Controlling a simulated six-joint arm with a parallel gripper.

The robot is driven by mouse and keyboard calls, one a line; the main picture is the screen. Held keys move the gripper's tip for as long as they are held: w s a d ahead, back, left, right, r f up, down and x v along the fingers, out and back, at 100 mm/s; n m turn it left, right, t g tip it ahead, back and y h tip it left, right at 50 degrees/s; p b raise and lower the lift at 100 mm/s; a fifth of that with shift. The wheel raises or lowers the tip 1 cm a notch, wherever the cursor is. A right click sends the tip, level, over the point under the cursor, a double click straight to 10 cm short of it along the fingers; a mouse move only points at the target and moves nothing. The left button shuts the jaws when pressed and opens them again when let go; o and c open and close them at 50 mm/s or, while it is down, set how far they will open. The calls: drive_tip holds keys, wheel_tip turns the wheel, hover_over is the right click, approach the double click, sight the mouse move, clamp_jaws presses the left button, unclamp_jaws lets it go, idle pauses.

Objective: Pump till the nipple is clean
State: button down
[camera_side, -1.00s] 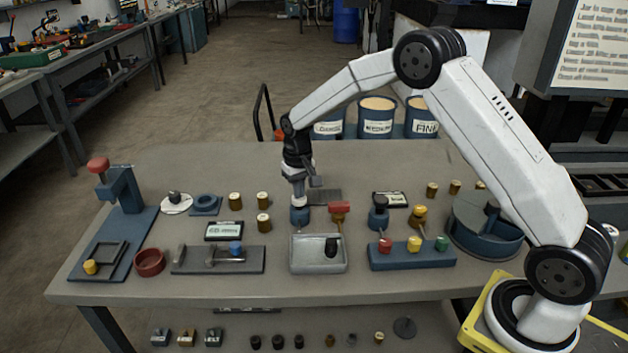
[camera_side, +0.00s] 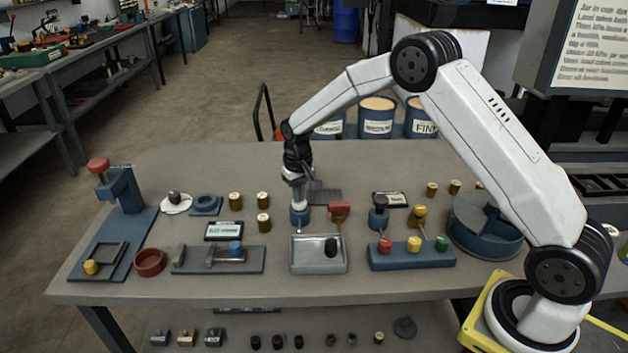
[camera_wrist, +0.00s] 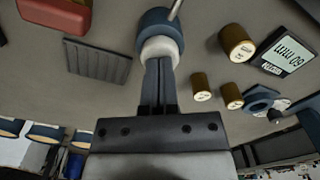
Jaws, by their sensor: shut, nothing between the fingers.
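A blue pump body with a white cap (camera_side: 299,215) stands on the bench behind the grey tray. It also shows in the wrist view (camera_wrist: 160,45), with a thin metal rod or spout at its top edge. My gripper (camera_side: 298,196) points down over the white cap. In the wrist view its fingers (camera_wrist: 158,62) are together, with nothing between them, and their tips are at the cap and appear to touch it. A shallow grey tray (camera_side: 294,268) holds a black rounded piece (camera_side: 331,247). I cannot tell which part is the nipple or whether it is clean.
A red-topped piece (camera_side: 340,208) stands close right of the pump, and a dark ribbed plate (camera_wrist: 97,60) lies behind. A blue block with coloured knobs (camera_side: 410,259) is to the right. Several brass cylinders (camera_side: 263,222) stand left. Bare bench lies towards the back left.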

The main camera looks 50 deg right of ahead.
drive_tip(key=shift+r, duration=3.15)
drive_tip(key=shift+s, duration=0.1)
drive_tip(key=shift+s+a+r, duration=0.15)
drive_tip(key=shift+s, duration=0.3)
drive_tip(key=s+a+n+t, duration=0.1)
drive_tip(key=s+a, duration=0.1)
drive_tip(key=s, duration=1)
drive_tip(key=s+a+n+t, duration=0.1)
drive_tip(key=s+a+n, duration=0.1)
drive_tip(key=s, duration=1)
drive_tip(key=shift+f+t, duration=0.2)
drive_tip(key=shift+t, duration=0.1)
drive_tip(key=w+d+r+m+g, duration=0.1)
drive_tip(key=w+d+r, duration=0.1)
drive_tip(key=w, duration=1)
drive_tip(key=w+d+r+m+g, duration=0.1)
drive_tip(key=w+d+r+m, duration=0.1)
drive_tip(key=w, duration=1.1)
drive_tip(key=shift+d+r+g, duration=0.2)
drive_tip(key=shift+r+g, duration=0.1)
